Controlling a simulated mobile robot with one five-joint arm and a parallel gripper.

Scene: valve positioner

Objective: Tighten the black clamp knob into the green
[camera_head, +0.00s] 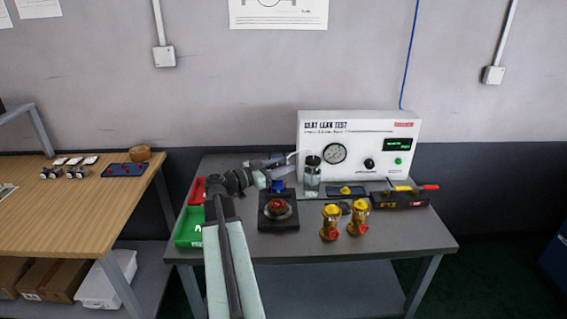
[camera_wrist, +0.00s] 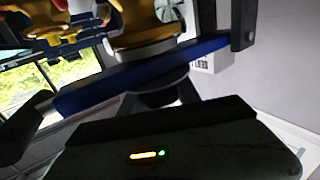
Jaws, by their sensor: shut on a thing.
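The black clamp knob (camera_wrist: 160,98) shows in the wrist view, under the middle of a blue clamp bar (camera_wrist: 110,82). My gripper (camera_head: 276,164) is at the back left of the grey table in the head view, left of the glass jar. It is shut on the knob; its fingers are dark and hard to separate from it. A brass valve body (camera_wrist: 140,25) is beyond the blue bar. A dark housing (camera_wrist: 220,140) fills the bottom of the wrist view, with a small light strip (camera_wrist: 147,155), orange with a green spot at its right. The knob is too small to make out in the head view.
The glass jar (camera_head: 312,178) stands close right of my gripper, before the white leak tester (camera_head: 355,135). A black fixture (camera_head: 278,222) and two brass valves (camera_head: 343,220) stand nearer. Red (camera_head: 197,192) and green (camera_head: 187,230) bins are left. The table's front right is clear.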

